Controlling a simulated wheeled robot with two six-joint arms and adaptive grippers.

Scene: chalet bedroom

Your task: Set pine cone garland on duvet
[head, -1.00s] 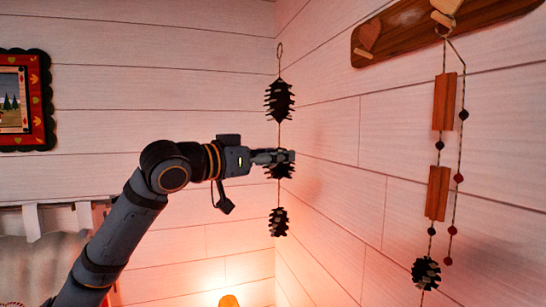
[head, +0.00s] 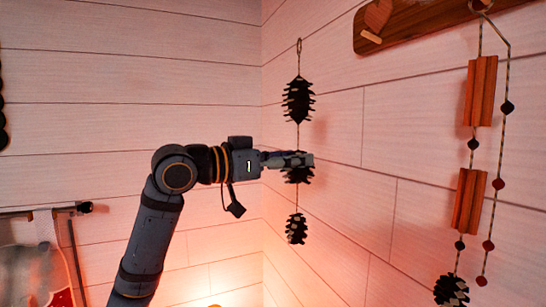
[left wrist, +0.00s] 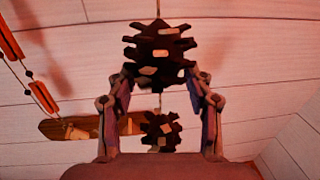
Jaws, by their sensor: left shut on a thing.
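The pine cone garland (head: 298,101) hangs upright, with dark cones on a thin cord and a small ring at the top. I see no hook through the ring. My left gripper (head: 299,160) is shut on the middle cone; one cone hangs above it and one below. In the left wrist view, a dark cone of the garland (left wrist: 160,56) sits between the fingertips, with another cone lower in the picture. The duvet cannot be made out for certain. My right gripper is out of view.
At right, a wooden peg board (head: 415,28) with hearts holds another hanging string (head: 468,200) of wood blocks, beads and a cone. White plank walls meet in a corner behind the garland. A pale, red-spotted thing (head: 30,270) and a dark rail (head: 45,211) show at lower left.

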